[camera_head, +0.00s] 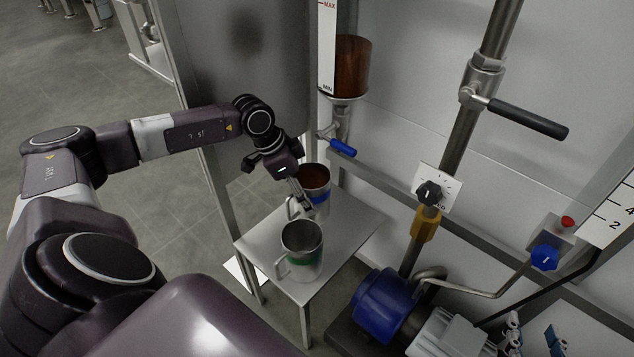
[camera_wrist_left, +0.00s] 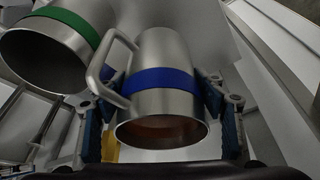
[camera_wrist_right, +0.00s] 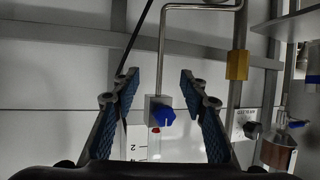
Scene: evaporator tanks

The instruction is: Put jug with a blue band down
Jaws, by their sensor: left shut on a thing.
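The steel jug with a blue band (camera_head: 317,180) is at the back of a small steel table (camera_head: 352,232), upright, with brown content inside. My left gripper (camera_head: 303,200) is shut on it from the left side. In the left wrist view the jug (camera_wrist_left: 163,103) sits between the two finger pads, its handle to the left. Whether its base touches the table top is hard to tell. My right gripper (camera_wrist_right: 160,100) is open and empty in the right wrist view, facing the wall; it is not seen in the head view.
A steel jug with a green band (camera_head: 302,248) stands on the table in front of the held jug, close to it. A tank outlet with a blue-handled valve (camera_head: 341,147) is above and behind. A blue pump (camera_head: 385,305) stands right of the table. The table's right part is bare.

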